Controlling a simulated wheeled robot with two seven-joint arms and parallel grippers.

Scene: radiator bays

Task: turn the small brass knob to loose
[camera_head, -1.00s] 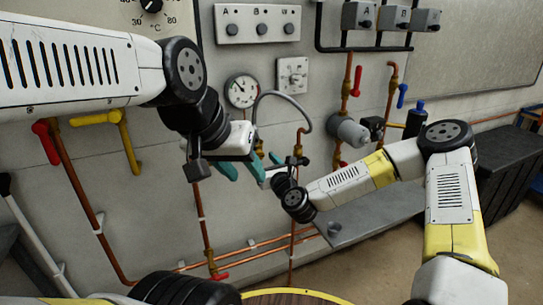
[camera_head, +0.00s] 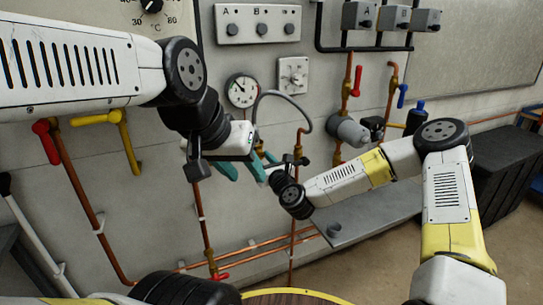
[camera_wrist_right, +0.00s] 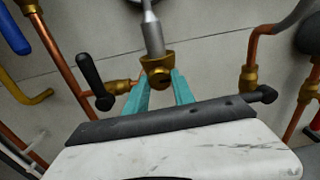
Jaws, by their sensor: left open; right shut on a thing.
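The small brass knob (camera_wrist_right: 159,76) sits on the front of a brass fitting below a grey hose end in the right wrist view. My right gripper (camera_wrist_right: 161,82) has its teal fingers on either side of the knob and is shut on it. In the head view my right gripper (camera_head: 268,158) is by the wall below the hose, with the knob hidden there. My left gripper (camera_head: 243,171) is open and empty, just left of the right one and in front of the wall pipes.
Black-handled valves flank the fitting: a left lever (camera_wrist_right: 97,88) and a right one (camera_wrist_right: 262,95). A round gauge (camera_head: 241,90) and a grey hose (camera_head: 285,97) are above. A red handle (camera_head: 46,141) and yellow handle (camera_head: 97,118) are at left. A grey shelf (camera_head: 372,220) is at lower right.

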